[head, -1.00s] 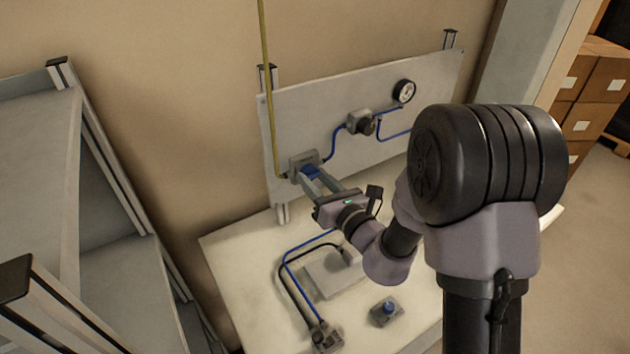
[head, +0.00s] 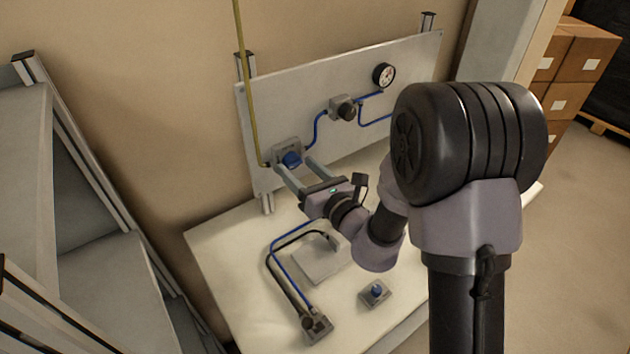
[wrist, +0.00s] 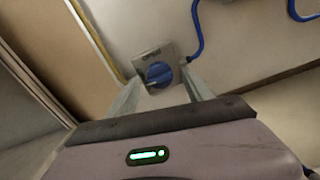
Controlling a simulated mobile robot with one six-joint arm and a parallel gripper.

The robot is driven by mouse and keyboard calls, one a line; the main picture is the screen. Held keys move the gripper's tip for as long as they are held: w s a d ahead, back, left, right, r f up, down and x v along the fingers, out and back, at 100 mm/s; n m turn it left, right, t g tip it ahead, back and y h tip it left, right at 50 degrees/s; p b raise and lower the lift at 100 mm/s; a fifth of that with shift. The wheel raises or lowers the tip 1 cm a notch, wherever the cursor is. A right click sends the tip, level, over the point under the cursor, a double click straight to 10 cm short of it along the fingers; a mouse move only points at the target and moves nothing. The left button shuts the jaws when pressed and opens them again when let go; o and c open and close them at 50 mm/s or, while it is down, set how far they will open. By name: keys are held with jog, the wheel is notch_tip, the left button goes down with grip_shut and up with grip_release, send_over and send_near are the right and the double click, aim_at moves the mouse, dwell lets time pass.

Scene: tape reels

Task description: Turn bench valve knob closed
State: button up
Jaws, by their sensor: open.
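A blue knob (head: 291,159) sits on a grey square valve plate at the left end of the upright panel (head: 345,150). The knob also shows in the wrist view (wrist: 158,74), facing me on its plate (wrist: 146,60). My gripper (head: 294,167) is open, with its fingers spread to either side of this knob and a little short of the panel; whether they touch it I cannot tell. A second blue knob (head: 376,289) stands on a small grey block (head: 371,299) on the white bench, below and right of my gripper and away from it.
The panel also bears a dark-knobbed fitting (head: 343,108), a gauge (head: 383,75) and blue tubing. A yellow pipe (head: 247,90) runs down its left end. A flat grey plate (head: 318,262), hoses and another block (head: 317,325) lie on the bench (head: 225,250). Shelves (head: 90,195) stand left.

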jog(key=p+v, duration=1.3)
jog(key=v, duration=0.3)
jog(key=shift+s+d, duration=0.2)
jog(key=shift+s, duration=0.05)
